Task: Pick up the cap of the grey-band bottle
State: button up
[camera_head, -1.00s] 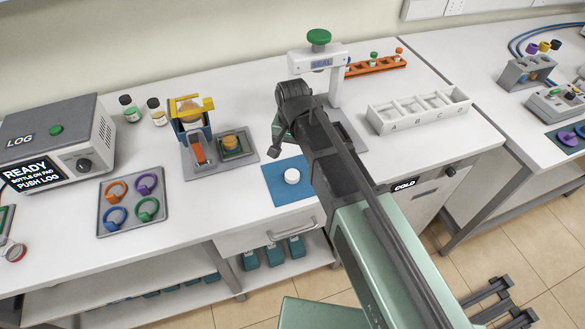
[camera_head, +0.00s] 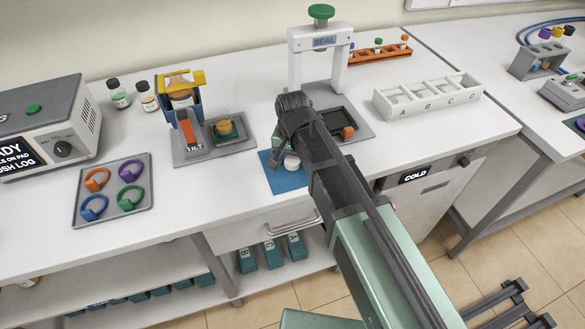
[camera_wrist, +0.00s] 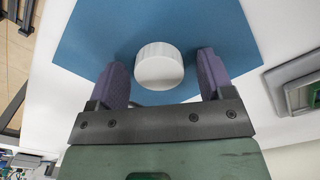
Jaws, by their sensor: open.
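A white round cap (camera_wrist: 159,66) lies on a blue mat (camera_wrist: 85,38), near the mat's edge in the wrist view. In the head view the cap (camera_head: 291,162) is partly hidden by my arm, on the blue mat (camera_head: 287,182) at the bench's front. My gripper (camera_wrist: 161,74) is open, with one finger on each side of the cap and a gap at both sides. Whether the fingertips are down at mat height is hard to tell. No bottle with a clear grey band can be made out.
The white SEAL press (camera_head: 321,38) stands just behind my gripper. A tilt stand (camera_head: 182,118) is to the left, and a tray of coloured rings (camera_head: 112,212) lies farther left. A white lettered rack (camera_head: 428,97) is to the right.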

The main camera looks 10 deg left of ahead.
jog(key=shift+r, duration=0.15)
jog(key=c, duration=0.9)
jog(key=shift+r, duration=0.15)
jog(key=shift+c, duration=0.2)
